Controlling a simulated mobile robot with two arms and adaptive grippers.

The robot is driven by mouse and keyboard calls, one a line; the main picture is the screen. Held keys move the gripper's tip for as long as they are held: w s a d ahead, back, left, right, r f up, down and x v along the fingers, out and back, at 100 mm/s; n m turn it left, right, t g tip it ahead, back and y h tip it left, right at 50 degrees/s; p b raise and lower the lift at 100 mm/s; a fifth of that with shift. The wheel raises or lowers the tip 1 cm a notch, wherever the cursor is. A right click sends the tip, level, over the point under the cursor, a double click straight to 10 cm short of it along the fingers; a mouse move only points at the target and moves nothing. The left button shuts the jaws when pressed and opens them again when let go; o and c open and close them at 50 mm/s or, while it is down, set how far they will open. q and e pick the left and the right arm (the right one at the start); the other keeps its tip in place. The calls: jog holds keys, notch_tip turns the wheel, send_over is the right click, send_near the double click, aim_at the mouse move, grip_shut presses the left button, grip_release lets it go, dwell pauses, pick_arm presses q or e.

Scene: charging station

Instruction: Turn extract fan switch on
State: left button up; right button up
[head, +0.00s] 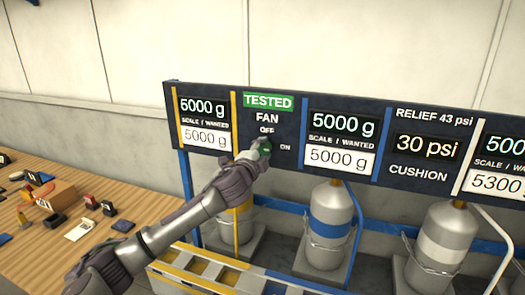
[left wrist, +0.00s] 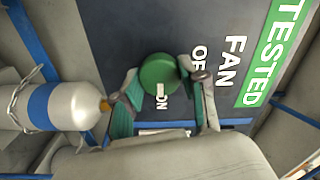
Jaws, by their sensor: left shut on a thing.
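The fan switch is a round green knob (head: 264,149) on the dark panel, below the words FAN and OFF and left of the word ON. It also shows in the left wrist view (left wrist: 157,70), where a white mark at its lower edge lies toward the word ON. My left gripper (head: 258,149) is at the knob, with one finger on each side, and is shut on it. The fingers and hand hide part of the knob in the head view. My right gripper is not in view.
A green TESTED sign (head: 268,102) is above the switch. Grey cylinders, one with a blue band (head: 330,228), stand below the panel (head: 285,150). A wooden table (head: 30,250) with small items is at the left. My left arm crosses in front of the panel's lower left.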

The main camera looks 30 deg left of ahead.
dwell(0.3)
pick_arm(q)
jog(key=o, duration=1.1)
jog(key=shift+o, duration=0.2)
jog(key=v, duration=1.2)
jog(key=shift+f, duration=0.1)
